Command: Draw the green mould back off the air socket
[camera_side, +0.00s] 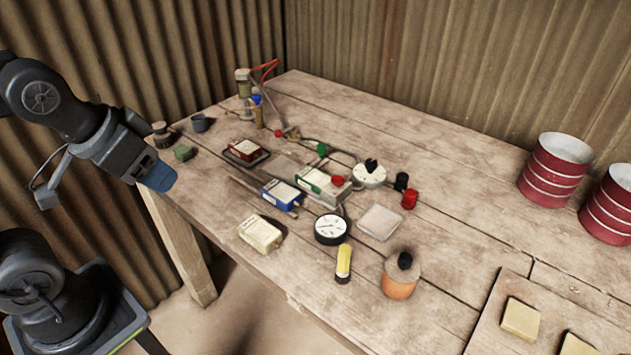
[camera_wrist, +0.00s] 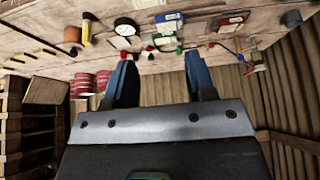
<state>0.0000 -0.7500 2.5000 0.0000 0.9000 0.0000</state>
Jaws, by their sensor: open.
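The green mould (camera_side: 320,184), a pale block with a green face, lies near the middle of the wooden table, among the other moulds and the hoses. It also shows small in the wrist view (camera_wrist: 165,41). A red knob (camera_side: 338,181) is at its right end. I cannot make out the air socket or tell how the mould sits on it. My gripper (camera_side: 159,178), with blue fingers, is beyond the table's left edge, well apart from the mould. In the wrist view my gripper (camera_wrist: 158,62) is open, with nothing between its fingers.
A blue mould (camera_side: 282,194) lies close left of the green one; a cream mould (camera_side: 260,233) is nearer the front edge. A red mould (camera_side: 245,149) sits on a dark tray. The table's right middle is clear.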

